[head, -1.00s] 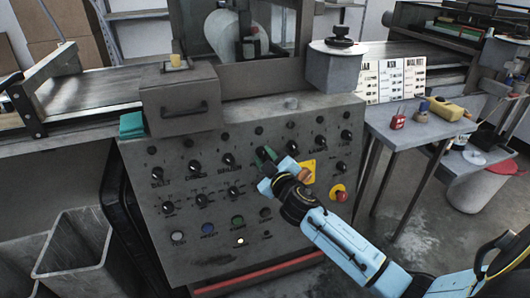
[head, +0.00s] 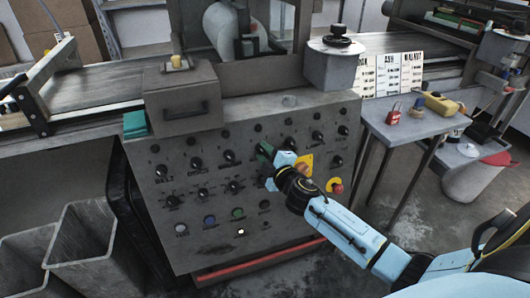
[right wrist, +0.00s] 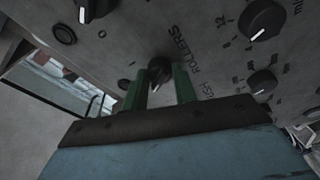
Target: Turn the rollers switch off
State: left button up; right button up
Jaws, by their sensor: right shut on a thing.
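The control panel (head: 225,190) stands in front of me with rows of black knobs. The rollers switch (right wrist: 160,70) is a black knob beside the printed word ROLLERS in the right wrist view. My right gripper (right wrist: 159,84) has its green fingers on either side of this knob and is shut on it. In the head view the right gripper (head: 268,152) reaches the panel's middle right and hides the knob. The way the knob points is hard to read. My left gripper is not in view.
A side table (head: 420,128) stands at right.

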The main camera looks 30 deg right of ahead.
jog(key=o, duration=1)
jog(key=shift+c, duration=0.2)
jog(key=shift+s, duration=0.45)
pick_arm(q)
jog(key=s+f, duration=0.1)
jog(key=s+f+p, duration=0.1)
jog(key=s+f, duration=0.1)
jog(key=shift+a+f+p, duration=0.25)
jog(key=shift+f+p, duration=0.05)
pick_arm(e)
jog(key=s+a, duration=0.1)
jog(key=s, duration=1.1)
jog(key=shift+s+r, duration=0.2)
jog(key=shift+r, duration=0.25)
jog(key=shift+a, duration=0.1)
